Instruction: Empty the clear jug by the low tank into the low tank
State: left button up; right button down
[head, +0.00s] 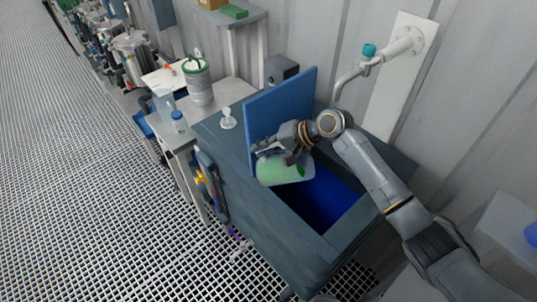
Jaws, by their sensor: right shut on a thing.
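The low tank (237,183) is a dark blue-grey box with an open top and a deep blue inside. Its blue lid (285,103) stands raised at the back left of the opening. My right gripper (270,148) is shut on the clear jug (283,171) and holds it over the opening. The jug is tilted far over, nearly on its side, and looks pale green. I cannot make out a stream leaving it. My left gripper is not in view.
A wall tap (368,52) with a teal handle hangs behind the tank. A steel table (235,93) at left holds a grey canister (198,82) and a small bottle (179,122). A white fitting (228,119) sits on the tank's left top. Grated floor (80,200) lies clear at left.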

jog(key=shift+w+a, duration=0.15)
jog(key=shift+a, duration=0.05)
jog(key=shift+d+r, duration=0.15)
jog(key=shift+d, duration=0.1)
dwell(0.3)
dwell(0.3)
jog(key=shift+s+d+y+b, duration=0.1)
jog(key=shift+s+y+b, duration=0.1)
jog(key=shift+y+b, duration=0.3)
jog(key=shift+d+y+b, duration=0.2)
jog(key=shift+y+b, duration=0.1)
jog(key=shift+b, duration=0.1)
jog(key=shift+s+d+t+y+b, duration=0.1)
jog(key=shift+d+t+y+b, duration=0.25)
jog(key=shift+b, duration=0.2)
jog(key=shift+a+r, duration=0.1)
